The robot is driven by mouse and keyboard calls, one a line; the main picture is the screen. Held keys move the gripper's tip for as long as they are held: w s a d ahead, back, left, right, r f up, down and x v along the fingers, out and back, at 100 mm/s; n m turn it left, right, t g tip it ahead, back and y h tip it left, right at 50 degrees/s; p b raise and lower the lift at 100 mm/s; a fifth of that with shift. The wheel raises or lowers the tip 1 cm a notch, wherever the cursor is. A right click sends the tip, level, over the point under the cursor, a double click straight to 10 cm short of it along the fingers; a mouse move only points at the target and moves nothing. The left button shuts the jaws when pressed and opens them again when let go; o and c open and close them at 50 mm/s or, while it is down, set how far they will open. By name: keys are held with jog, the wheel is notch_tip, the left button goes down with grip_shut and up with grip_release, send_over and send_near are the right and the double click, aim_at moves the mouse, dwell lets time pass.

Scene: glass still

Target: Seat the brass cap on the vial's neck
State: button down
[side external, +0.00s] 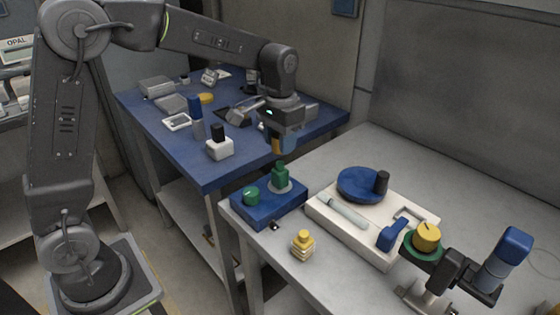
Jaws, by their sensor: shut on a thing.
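My gripper (283,148) is above the blue block near the left end of the grey table. It is shut on a small brass-yellow piece (276,144), which looks like the brass cap; the fingers hide part of it. Just below stands a green, bottle-shaped thing with a narrower top (280,178), upright on a pale ring on the blue block (262,212). It looks like the vial with its neck. A small gap shows between the gripper and its top. I cannot tell from this view whether the cap is exactly over the neck.
A green knob (251,195) sits on the blue block's left. A yellow stepped piece (302,246) stands in front. A white tray (330,228) with a blue dish (360,182) lies right, near a yellow-topped green fixture (426,238). The blue bench (225,175) behind holds several items.

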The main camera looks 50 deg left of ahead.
aim_at(280, 163)
jog(key=shift+f, duration=1.4)
jog(key=shift+f, duration=1.35)
dwell(1.0)
jog(key=c, duration=0.6)
grip_release()
jog(key=shift+r, duration=0.1)
notch_tip(280, 163, up, 14)
jog(key=shift+f, duration=0.15)
